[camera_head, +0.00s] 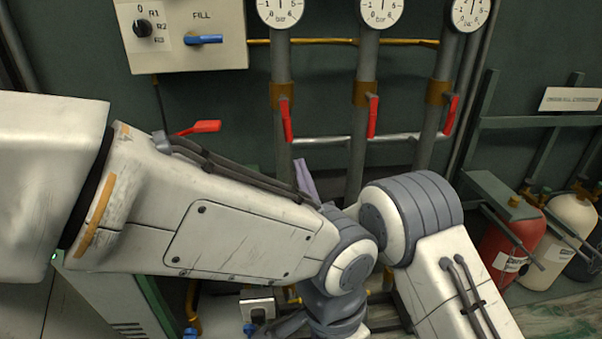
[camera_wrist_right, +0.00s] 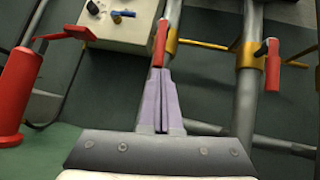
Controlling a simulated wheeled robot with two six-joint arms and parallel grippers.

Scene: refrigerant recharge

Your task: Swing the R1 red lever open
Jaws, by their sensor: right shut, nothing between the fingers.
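Three red levers hang down along three grey vertical pipes under the gauges. The left pipe's lever (camera_head: 286,118) hangs almost straight down; no R1 label is readable on it. The middle lever (camera_head: 372,116) and right lever (camera_head: 450,115) hang likewise. My right gripper (camera_head: 302,165) shows its purple fingers just below and right of the left lever. In the right wrist view the gripper (camera_wrist_right: 160,72) is shut and empty, its tips just under the left lever (camera_wrist_right: 160,43). I cannot tell whether they touch. My left gripper is not clearly visible.
A panel (camera_head: 190,60) with a selector knob (camera_head: 143,28) and blue FILL handle (camera_head: 204,39) is upper left. Another red lever (camera_head: 205,127) sticks out sideways below it. A red cylinder (camera_head: 513,243) and a cream one stand at right. My arms cover the lower middle.

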